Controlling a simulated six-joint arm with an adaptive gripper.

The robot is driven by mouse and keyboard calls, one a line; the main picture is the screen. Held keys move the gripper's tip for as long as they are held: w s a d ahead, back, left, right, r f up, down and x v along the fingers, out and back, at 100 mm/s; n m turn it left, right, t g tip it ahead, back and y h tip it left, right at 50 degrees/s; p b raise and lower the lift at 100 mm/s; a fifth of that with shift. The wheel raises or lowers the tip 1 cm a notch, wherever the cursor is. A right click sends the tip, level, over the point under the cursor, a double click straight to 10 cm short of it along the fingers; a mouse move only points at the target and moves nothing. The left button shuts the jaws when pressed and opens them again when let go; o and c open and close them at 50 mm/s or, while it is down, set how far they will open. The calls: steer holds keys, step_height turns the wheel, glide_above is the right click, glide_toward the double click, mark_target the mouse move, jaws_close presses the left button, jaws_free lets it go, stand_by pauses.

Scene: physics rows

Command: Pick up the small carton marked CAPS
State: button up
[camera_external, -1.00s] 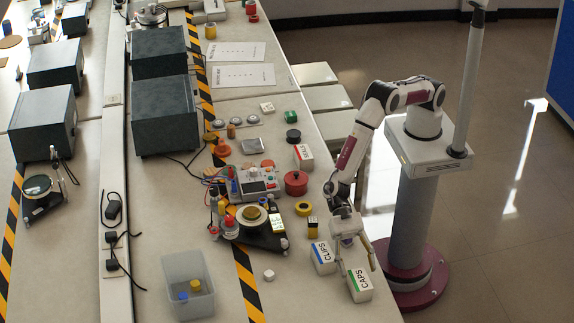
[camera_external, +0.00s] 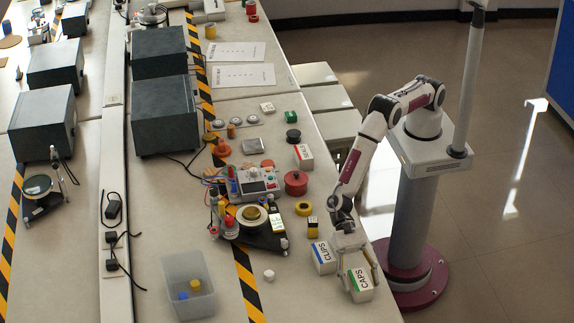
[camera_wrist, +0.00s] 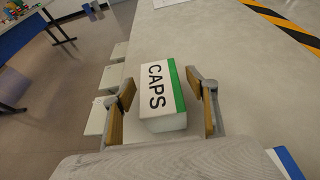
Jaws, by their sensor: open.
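The small carton marked CAPS (camera_external: 360,286) is white with a green stripe. It sits near the table's front right edge. In the wrist view the CAPS carton (camera_wrist: 163,92) lies between the two fingers of my gripper (camera_wrist: 163,97). The fingers are open, with a visible gap on the right side and a narrower one on the left. In the external view my gripper (camera_external: 360,272) is low over the carton, one finger to each side.
A white carton marked CLIPS (camera_external: 323,258) with a blue stripe stands close by on the left. The table edge is near on the right.

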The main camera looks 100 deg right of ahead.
mark_target(361, 279)
steer(key=c, duration=1.3)
steer(key=shift+r, duration=0.2)
steer(key=shift+r, duration=4.85)
